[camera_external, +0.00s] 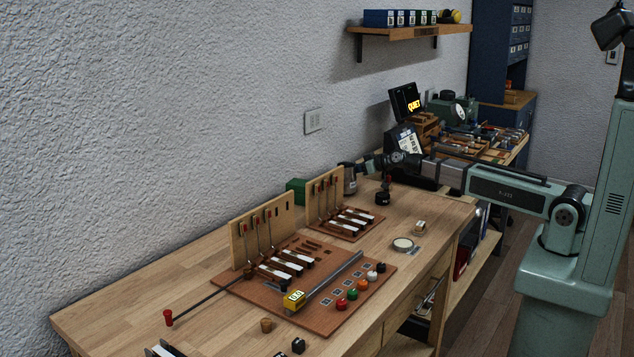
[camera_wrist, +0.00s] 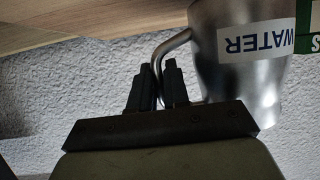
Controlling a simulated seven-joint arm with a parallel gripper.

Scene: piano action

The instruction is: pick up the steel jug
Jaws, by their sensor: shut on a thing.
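The steel jug (camera_wrist: 240,88) fills the upper right of the wrist view, with a white label reading WATER and a green patch at the right edge. The label appears upside down. Its bent handle (camera_wrist: 172,48) runs down between the two dark fingers of my gripper (camera_wrist: 157,85), which is shut on it. In the external view my gripper (camera_external: 366,163) reaches left over the far end of the bench, and the jug (camera_external: 350,180) is at its tip, near the wall. I cannot tell there whether the jug's base touches the bench.
A wooden stand with levers (camera_external: 325,195) is just left of the jug, with a green box (camera_external: 297,190) behind. A black-based item with a red top (camera_external: 383,197) stands to the right. A second board with keys (camera_external: 280,262) lies nearer.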

